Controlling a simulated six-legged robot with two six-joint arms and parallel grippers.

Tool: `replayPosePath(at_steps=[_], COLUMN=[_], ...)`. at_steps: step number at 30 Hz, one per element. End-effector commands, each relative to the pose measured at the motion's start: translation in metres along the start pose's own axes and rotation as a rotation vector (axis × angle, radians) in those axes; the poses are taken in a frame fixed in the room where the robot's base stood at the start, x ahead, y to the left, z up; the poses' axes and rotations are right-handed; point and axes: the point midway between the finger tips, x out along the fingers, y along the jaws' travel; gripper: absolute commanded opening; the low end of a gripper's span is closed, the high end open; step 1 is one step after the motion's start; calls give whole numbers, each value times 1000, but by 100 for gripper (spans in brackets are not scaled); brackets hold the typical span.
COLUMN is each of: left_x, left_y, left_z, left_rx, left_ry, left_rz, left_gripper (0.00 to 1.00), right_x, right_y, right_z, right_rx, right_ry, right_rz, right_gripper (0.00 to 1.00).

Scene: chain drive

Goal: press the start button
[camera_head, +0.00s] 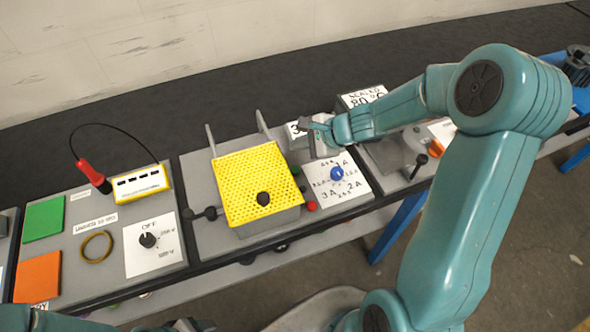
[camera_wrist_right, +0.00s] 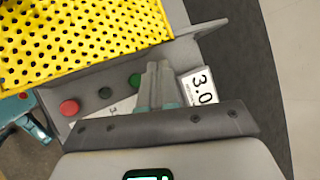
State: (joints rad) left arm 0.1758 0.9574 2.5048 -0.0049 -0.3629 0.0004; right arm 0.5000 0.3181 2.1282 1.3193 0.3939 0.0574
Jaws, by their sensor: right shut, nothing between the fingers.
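A green button (camera_wrist_right: 134,80) sits on the grey panel beside the yellow perforated guard in the right wrist view. A dark button (camera_wrist_right: 105,93) and a red button (camera_wrist_right: 69,107) stand in line with it; the red button also shows in the head view (camera_head: 311,206). No label for the start button is readable. My right gripper (camera_wrist_right: 158,68) is shut and empty, its fingertips just right of the green button in the wrist view; contact cannot be judged. In the head view it is beside the guard, near the 3.0 sign. My left arm shows only at the bottom left edge.
The yellow perforated guard (camera_head: 258,182) with a black knob stands left of my right gripper. A white dial plate (camera_head: 322,192) with a blue knob lies in front of it. A "SEALED 80" box (camera_head: 352,99) stands behind my right arm.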

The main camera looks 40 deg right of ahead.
Motion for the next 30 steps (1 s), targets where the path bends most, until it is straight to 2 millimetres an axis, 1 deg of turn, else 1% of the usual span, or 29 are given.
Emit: replayPosePath(at_steps=[1, 9, 12, 15, 19, 30], left_x=[9, 39, 53, 62, 65, 64], left_y=[-3, -14, -19, -22, -24, -23], left_z=[0, -1, -1, -1, -1, -1], left_rx=[0, 0, 0, 0, 0, 0], left_ry=[0, 0, 0, 0, 0, 0], left_rz=[0, 0, 0, 0, 0, 0], left_gripper=[63, 63, 63, 63, 63, 63], right_x=[8, 38, 48, 54, 56, 55], right_y=[5, 24, 31, 35, 37, 36], right_z=[-5, -24, -31, -35, -37, -36], right_rx=[0, 1, -1, 0, 0, 0], right_ry=[-1, -1, 0, -1, -1, 0], right_rz=[1, 1, 0, 0, 0, 0], right_gripper=[0, 0, 0, 0, 0, 0])
